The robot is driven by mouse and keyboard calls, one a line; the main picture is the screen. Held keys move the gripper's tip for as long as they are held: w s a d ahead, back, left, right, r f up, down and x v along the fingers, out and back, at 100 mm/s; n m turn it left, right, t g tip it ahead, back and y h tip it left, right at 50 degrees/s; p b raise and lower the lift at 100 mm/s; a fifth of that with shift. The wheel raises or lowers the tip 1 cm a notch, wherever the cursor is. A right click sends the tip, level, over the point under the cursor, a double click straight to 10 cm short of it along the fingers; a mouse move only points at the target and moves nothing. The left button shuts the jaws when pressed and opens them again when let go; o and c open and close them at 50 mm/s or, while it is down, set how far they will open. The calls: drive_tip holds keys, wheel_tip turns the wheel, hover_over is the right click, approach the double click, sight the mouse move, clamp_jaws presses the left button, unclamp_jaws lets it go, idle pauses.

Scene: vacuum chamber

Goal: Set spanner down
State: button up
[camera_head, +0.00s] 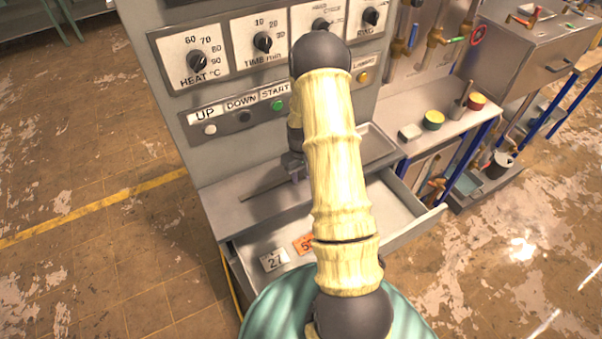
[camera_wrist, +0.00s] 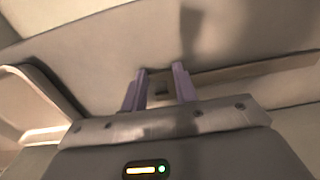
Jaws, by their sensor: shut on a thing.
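The spanner (camera_head: 262,187) is a thin, long grey tool at the grey ledge (camera_head: 222,202) below the control panel. Its free end points left in the head view. In the wrist view the spanner (camera_wrist: 250,70) runs from between the fingers to the right. My gripper (camera_head: 295,175) is shut on one end of it; the two purple fingers show in the wrist view (camera_wrist: 160,84). The spanner is on or just above the ledge; I cannot tell whether it touches. My arm hides part of the ledge.
A shallow tray (camera_head: 385,148) lies on the ledge right of my gripper. Below, an open drawer (camera_head: 408,232) holds a plate marked 27 (camera_head: 274,260) and an orange plate (camera_head: 303,244). The control panel (camera_head: 180,100) rises behind. The ledge's left part is clear.

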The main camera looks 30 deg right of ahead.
drive_tip(key=o, duration=1.1)
wheel_tip(320, 180, up, 12)
drive_tip(key=b, duration=0.3)
drive_tip(key=s+a+r+t, duration=0.1)
drive_tip(key=s+a+r, duration=0.1)
drive_tip(key=s+a, duration=0.3)
drive_tip(key=s+a+r, duration=0.2)
drive_tip(key=s+a, duration=0.3)
drive_tip(key=s, duration=0.1)
drive_tip(key=s+a+r+t, duration=0.1)
drive_tip(key=s+a+r, duration=0.2)
drive_tip(key=s+a, duration=0.2)
drive_tip(key=shift+s+a+r+t, duration=0.1)
drive_tip(key=shift+s+a+t, duration=0.2)
drive_tip(key=shift+a, duration=0.3)
